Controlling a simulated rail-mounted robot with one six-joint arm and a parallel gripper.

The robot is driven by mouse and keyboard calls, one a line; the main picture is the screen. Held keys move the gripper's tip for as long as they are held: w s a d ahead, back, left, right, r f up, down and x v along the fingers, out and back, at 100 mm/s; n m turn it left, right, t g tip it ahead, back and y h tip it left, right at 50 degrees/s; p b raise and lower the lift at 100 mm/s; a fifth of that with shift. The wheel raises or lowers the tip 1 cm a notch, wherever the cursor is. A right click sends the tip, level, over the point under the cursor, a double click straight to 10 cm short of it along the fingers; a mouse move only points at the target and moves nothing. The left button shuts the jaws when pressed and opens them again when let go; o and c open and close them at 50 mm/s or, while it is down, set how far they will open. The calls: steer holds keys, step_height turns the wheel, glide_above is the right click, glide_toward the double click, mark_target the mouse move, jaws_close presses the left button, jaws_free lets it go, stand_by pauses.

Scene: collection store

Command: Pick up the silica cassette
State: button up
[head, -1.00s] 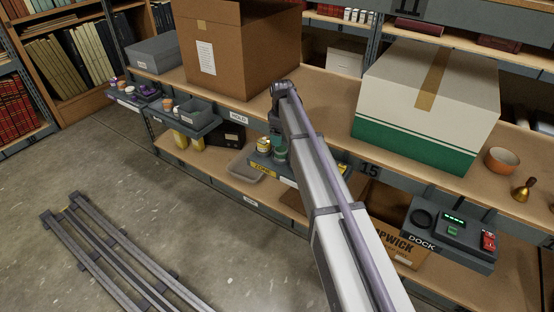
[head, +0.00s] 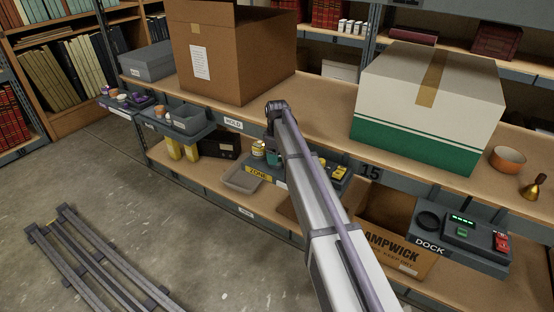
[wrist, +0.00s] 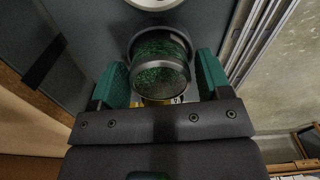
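In the wrist view, a short round canister (wrist: 160,66) with green granules behind its clear wall and a dark rim lies between my fingers; I take it as the silica cassette. My gripper (wrist: 163,75) has its two teal fingers on either side of it, with what look like narrow gaps. My arm covers part of that tray, and I cannot make out the canister there.
A yellow-labelled jar (head: 258,148) stands left of my gripper, and a yellow item (head: 340,172) is on the right. An empty grey tray (head: 241,179) is nearby. The dock (head: 430,239) and a cardboard box (head: 385,235) are at right. A large carton (head: 225,55) stands above.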

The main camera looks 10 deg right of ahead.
steer(key=c, duration=0.7)
step_height(320, 180, up, 10)
steer(key=p, duration=1)
steer(key=shift+r, duration=0.2)
steer(key=shift+f, duration=0.15)
